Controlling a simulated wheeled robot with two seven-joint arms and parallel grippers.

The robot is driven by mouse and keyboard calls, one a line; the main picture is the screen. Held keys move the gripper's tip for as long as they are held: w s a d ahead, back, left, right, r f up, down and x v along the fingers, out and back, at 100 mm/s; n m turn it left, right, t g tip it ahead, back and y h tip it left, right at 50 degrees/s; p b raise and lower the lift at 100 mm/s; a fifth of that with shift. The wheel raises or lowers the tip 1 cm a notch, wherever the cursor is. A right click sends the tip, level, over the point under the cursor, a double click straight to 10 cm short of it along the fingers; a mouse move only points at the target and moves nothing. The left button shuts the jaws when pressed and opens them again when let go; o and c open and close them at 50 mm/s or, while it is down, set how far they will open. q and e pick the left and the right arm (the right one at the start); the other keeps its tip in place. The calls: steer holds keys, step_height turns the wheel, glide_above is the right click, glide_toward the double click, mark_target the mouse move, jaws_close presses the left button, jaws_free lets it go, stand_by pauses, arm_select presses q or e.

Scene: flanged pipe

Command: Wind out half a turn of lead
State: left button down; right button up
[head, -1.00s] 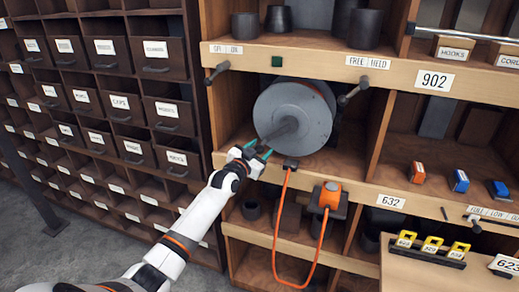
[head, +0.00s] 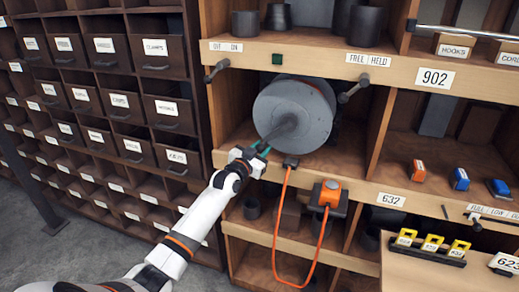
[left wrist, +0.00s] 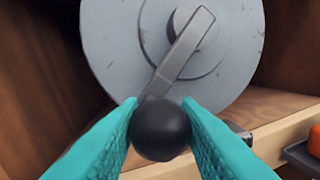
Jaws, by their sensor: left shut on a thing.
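A grey reel (head: 292,112) sits in an open bay of the wooden shelf. A crank (head: 282,132) sticks out from its front. In the left wrist view the reel face (left wrist: 110,50) fills the top, and the crank arm (left wrist: 180,58) slopes from the hub down to a round black knob (left wrist: 161,130). My left gripper (head: 262,149) is shut on the crank knob, its teal fingers (left wrist: 161,138) on either side of it. An orange lead (head: 276,225) hangs in a loop from a dark block (head: 291,162) below the reel to an orange-topped unit (head: 329,192). My right gripper is out of view.
Levers stand at both sides of the bay, by an OFF/ON label (head: 226,47) and a FREE/HELD label (head: 368,59). The left lever (head: 216,70) and right lever (head: 353,89) jut outward. Labelled drawers (head: 110,60) fill the left. A wooden bench (head: 430,280) is at lower right.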

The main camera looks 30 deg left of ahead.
arm_select(q)
steer(key=w+d+f+n+t+y+b, duration=0.1)
steer(key=w+d+f+n+y, duration=0.1)
steer(key=d+n, duration=0.8)
steer(key=shift+w+d+n+y+b, duration=0.25)
steer(key=shift+d+n+y+b, duration=0.05)
steer(key=shift+n, duration=2.4)
steer(key=c, duration=1.1)
jaws_free()
